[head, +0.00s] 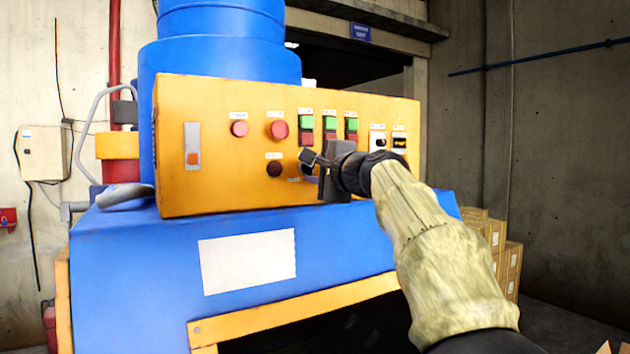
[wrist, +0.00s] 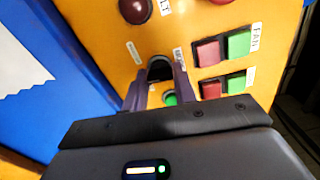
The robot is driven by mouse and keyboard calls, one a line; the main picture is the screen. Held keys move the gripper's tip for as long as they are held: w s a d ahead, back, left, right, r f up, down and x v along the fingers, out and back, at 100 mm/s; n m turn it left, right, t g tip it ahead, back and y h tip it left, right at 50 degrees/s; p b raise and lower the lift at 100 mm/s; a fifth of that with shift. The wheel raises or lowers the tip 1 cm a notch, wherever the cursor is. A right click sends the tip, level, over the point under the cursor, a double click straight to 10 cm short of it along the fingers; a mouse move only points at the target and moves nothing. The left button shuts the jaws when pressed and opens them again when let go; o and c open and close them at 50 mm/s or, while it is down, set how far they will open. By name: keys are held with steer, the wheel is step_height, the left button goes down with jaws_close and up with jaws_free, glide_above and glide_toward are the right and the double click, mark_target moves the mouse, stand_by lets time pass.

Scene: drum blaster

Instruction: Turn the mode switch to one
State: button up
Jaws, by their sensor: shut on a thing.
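The yellow control panel (head: 225,190) faces me on the blue machine. A round dark switch (wrist: 160,68), which I take for the mode switch, sits low on the panel between two small white labels that I cannot read. My gripper (head: 309,168) reaches the panel from the right and covers most of this switch in the head view. In the wrist view, the two fingers of my gripper (wrist: 155,86) stand on either side of the switch and are shut on it. The exact angle of the switch is hidden. A green spot (wrist: 170,98) shows between the fingers.
Several green and red button pairs (head: 330,130) sit just above and right of my gripper. Red buttons (head: 278,130) and a dark red one (head: 274,168) are to the left. The blue housing (head: 150,270) juts out below. Cardboard boxes (head: 512,262) stand at the right.

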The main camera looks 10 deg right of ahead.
steer(key=n, duration=0.1)
steer(key=n+b, duration=0.1)
steer(key=n, duration=0.1)
steer(key=n+b, duration=0.1)
steer(key=shift+f+n, duration=0.25)
steer(key=shift+n, duration=0.05)
steer(key=n+b, duration=0.2)
steer(key=n, duration=0.2)
steer(key=shift+r+n, duration=0.1)
steer(key=shift+n, duration=0.2)
steer(key=shift+o, duration=0.2)
steer(key=shift+c, duration=0.2)
steer(key=o, duration=1)
steer(key=shift+r, duration=0.1)
steer(key=shift+s, duration=0.1)
steer(key=b+v, duration=0.6)
steer(key=v, duration=1.1)
steer(key=shift+b, duration=0.4)
